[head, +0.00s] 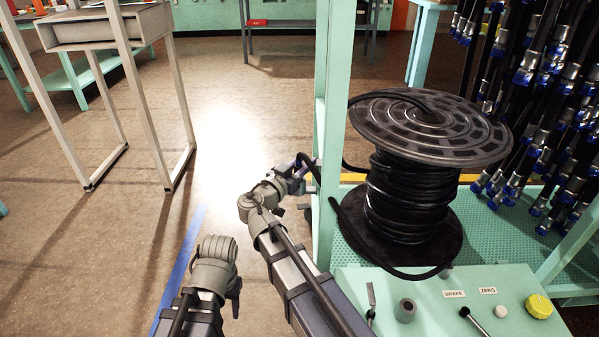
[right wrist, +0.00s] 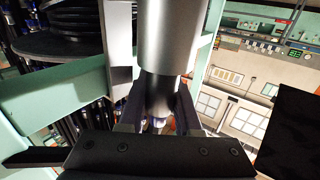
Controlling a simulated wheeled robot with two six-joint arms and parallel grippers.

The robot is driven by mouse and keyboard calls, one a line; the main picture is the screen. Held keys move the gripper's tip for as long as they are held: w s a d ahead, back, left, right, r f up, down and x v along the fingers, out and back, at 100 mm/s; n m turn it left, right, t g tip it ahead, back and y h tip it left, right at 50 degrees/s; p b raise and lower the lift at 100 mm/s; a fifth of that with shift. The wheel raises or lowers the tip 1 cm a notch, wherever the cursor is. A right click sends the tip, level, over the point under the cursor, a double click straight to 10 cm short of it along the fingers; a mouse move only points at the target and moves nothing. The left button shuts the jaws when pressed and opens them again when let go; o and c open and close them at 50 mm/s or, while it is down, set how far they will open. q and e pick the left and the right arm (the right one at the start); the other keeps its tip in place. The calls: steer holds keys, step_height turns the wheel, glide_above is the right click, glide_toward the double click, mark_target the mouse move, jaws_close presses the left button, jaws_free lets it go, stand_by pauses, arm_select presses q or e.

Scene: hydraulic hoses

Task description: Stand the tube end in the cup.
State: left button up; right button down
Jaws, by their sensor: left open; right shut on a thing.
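The black tube (head: 307,160) comes off the large reel, and its end is at my right gripper (head: 303,180), left of the green post. The right wrist view shows my right gripper (right wrist: 158,112) shut around a dark, narrow part below a wide silver cylinder (right wrist: 172,35), which looks like the tube end's fitting.
The black hose reel (head: 415,185) stands on a green perforated deck (head: 485,240). A green post (head: 332,120) rises between my right gripper and the reel. Levers and a yellow knob (head: 539,306) stick up from the panel (head: 440,290).

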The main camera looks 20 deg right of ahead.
steer(key=shift+r, duration=0.1)
step_height(320, 180, up, 10)
steer(key=p, duration=1)
steer(key=shift+a, duration=0.1)
